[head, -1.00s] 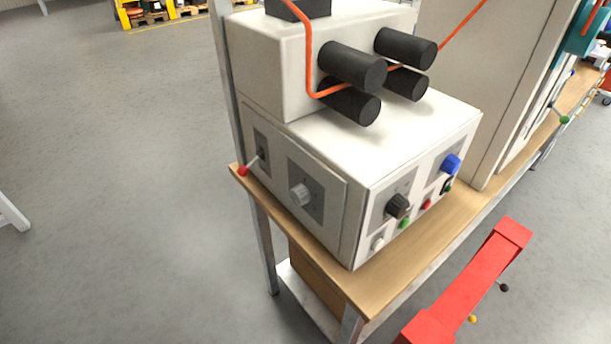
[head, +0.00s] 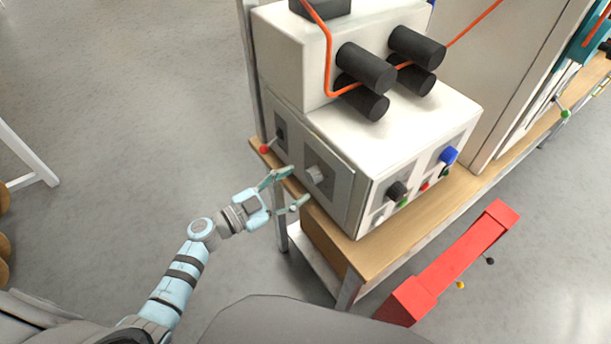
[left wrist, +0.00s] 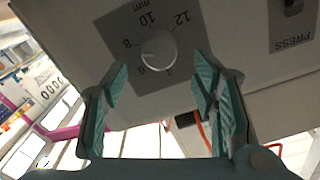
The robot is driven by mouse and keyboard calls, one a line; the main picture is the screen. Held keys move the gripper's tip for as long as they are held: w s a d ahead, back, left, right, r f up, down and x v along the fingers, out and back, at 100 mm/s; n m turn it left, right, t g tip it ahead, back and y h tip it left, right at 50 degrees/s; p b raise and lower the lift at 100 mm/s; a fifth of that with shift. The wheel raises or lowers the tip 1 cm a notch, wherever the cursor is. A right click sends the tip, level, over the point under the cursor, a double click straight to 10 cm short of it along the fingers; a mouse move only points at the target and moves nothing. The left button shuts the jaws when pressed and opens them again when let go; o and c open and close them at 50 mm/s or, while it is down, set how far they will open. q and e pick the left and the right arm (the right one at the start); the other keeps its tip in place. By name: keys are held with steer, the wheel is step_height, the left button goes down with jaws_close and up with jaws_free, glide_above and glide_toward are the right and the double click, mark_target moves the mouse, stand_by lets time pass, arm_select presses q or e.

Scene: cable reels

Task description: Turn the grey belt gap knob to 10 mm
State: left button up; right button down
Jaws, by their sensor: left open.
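The grey belt gap knob (head: 316,174) sits on a dark plate on the left side face of the white machine. In the left wrist view the knob (left wrist: 159,50) shows close up, with 6, 8, 10, 12 and "mm" around it, turned about in the picture. Its pale mark seems to point between 6 and 8. My left gripper (head: 294,190) is open and empty, just in front of that face, apart from the knob. In the left wrist view its teal fingertips (left wrist: 160,72) stand either side of the knob, lower in the picture. My right gripper is out of view.
A red-tipped lever (head: 264,149) sticks out left of the knob. The front face has a black knob (head: 397,191), a blue knob (head: 449,155) and small buttons. The wooden bench edge (head: 283,181) runs below.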

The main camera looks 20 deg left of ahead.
mark_target(309, 178)
arm_select(q)
steer(key=x, duration=0.3)
steer(key=shift+w+d, duration=0.1)
steer(key=shift+d, duration=0.1)
steer(key=shift+w+d+f, duration=0.1)
steer(key=shift+w+d, duration=0.15)
steer(key=shift+w, duration=0.2)
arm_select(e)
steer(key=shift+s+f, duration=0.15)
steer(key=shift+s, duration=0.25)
arm_select(q)
steer(key=shift+s, duration=0.1)
steer(key=c, duration=1.2)
steer(key=shift+o, duration=0.2)
steer(key=shift+m, duration=0.3)
